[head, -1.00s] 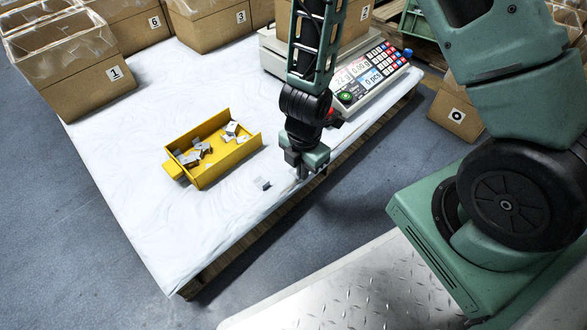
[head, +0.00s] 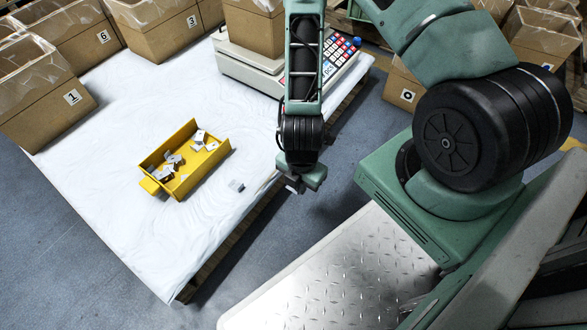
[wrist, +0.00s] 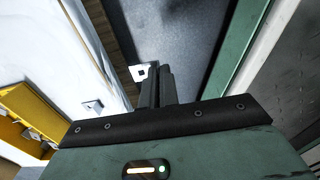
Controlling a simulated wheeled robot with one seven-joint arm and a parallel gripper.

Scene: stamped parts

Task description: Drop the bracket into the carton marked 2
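My gripper (head: 300,187) hangs just off the table's near right edge, over the floor. In the wrist view its fingers (wrist: 158,88) are close together, shut on a small pale metal bracket with a dark hole (wrist: 139,72), which sticks out at the left of the fingertips. Another small bracket lies alone on the white tabletop (head: 236,185); it also shows in the wrist view (wrist: 92,106). No carton marked 2 can be made out.
A yellow bin (head: 186,160) holds several brackets. Cartons marked 1 (head: 45,95), 6 (head: 65,40) and 3 (head: 160,30) line the table's back. A scale (head: 255,68) carries another carton (head: 252,25). A carton marked 0 (head: 402,88) stands beyond the table.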

